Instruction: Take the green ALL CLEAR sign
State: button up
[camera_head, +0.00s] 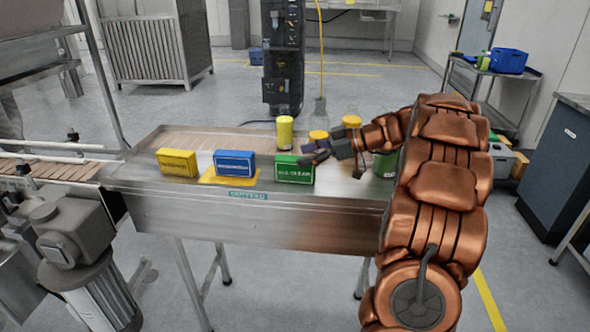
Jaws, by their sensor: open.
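The green ALL CLEAR sign (293,171) is a small green block with pale lettering. It stands upright at the front right of the steel table (240,208). My gripper (308,154) is open, with its dark fingers pointing left just above and behind the sign's top right corner. I cannot tell whether the fingers touch the sign. A blue sign (234,164) stands to its left, and a yellow sign (177,162) stands farther left. My copper arm comes in from the right and covers the table's right end.
A green container (384,165) is partly hidden by my arm. A yellow pad (212,178) lies under the blue sign. A grey machine (75,232) stands at the front left.

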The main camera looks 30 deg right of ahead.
aim_at(295, 159)
jog(key=shift+x, duration=1.8)
jog(key=shift+s+f, duration=0.1)
jog(key=shift+f, duration=0.05)
grip_shut()
